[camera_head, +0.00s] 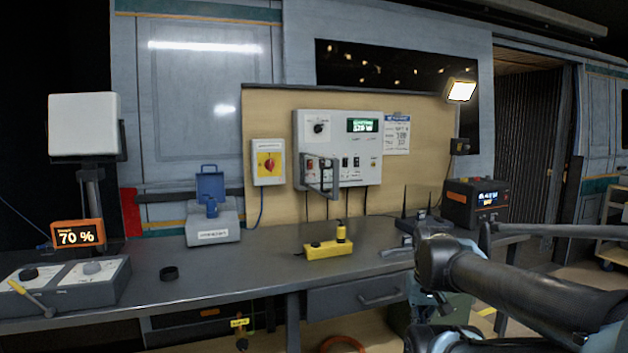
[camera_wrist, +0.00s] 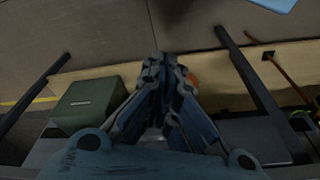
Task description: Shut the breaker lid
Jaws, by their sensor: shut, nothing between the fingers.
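A white control panel (camera_head: 345,125) hangs on the wooden backboard, with a knob, a green display and small switches. A dark-framed lid (camera_head: 322,174), which looks like the breaker lid, stands out from the panel's lower left, swung open, with a switch showing beside it. My gripper (camera_wrist: 167,65) is shut and empty in the wrist view, over the floor. In the head view my arm comes in from the right, well right of and below the panel. There I cannot clearly make out the fingers.
The grey bench (camera_head: 270,262) runs below the panel. It holds a yellow block (camera_head: 328,249), a grey case with a blue clasp (camera_head: 212,232) and a black power unit (camera_head: 476,203). A red rotary switch (camera_head: 269,163) is left of the panel. A green box (camera_wrist: 88,103) sits low.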

